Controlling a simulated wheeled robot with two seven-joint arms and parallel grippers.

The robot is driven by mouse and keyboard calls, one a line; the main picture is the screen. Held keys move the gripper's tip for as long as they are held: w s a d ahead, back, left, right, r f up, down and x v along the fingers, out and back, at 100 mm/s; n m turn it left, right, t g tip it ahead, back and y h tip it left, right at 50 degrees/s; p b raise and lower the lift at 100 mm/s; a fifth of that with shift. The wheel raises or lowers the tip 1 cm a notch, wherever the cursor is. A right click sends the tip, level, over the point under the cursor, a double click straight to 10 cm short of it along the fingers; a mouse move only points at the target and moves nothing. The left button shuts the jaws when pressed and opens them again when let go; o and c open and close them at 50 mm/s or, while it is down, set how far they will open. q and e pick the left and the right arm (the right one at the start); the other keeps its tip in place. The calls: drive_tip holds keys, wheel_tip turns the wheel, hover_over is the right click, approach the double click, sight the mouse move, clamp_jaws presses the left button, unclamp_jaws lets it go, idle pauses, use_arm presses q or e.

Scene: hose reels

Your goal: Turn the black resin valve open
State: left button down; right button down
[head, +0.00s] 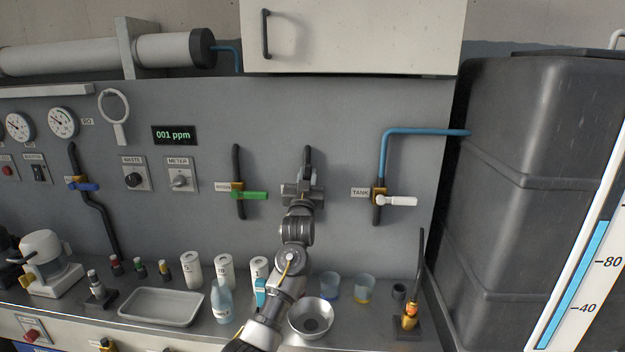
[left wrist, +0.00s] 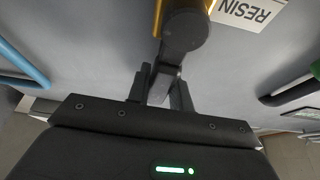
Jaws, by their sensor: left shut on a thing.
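The black resin valve (left wrist: 184,32) sits on a brass body beside the RESIN label (left wrist: 247,10) in the left wrist view. Its short black lever points down between the fingers of my left gripper (left wrist: 160,88), which is shut on it. In the head view my left gripper (head: 302,192) is up against the panel, below a short black pipe (head: 307,156), and hides most of the valve. My right gripper is not in view.
A green-handled valve (head: 249,195) is to the left and the white-handled TANK valve (head: 400,201) to the right. Cups, bottles and a metal bowl (head: 311,318) stand on the counter below. A large dark tank (head: 535,180) closes off the right side.

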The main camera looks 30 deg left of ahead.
use_arm(q)
drive_tip(key=shift+s+a+f+n, duration=0.1)
drive_tip(key=shift+a+n, duration=0.05)
drive_tip(key=shift+n, duration=0.35)
drive_tip(key=c, duration=1.2)
unclamp_jaws()
drive_tip(key=shift+c, duration=0.2)
drive_tip(key=b+v, duration=0.2)
drive_tip(key=v, duration=0.9)
drive_tip(key=shift+y+b, duration=0.3)
drive_tip(key=shift+b, duration=0.05)
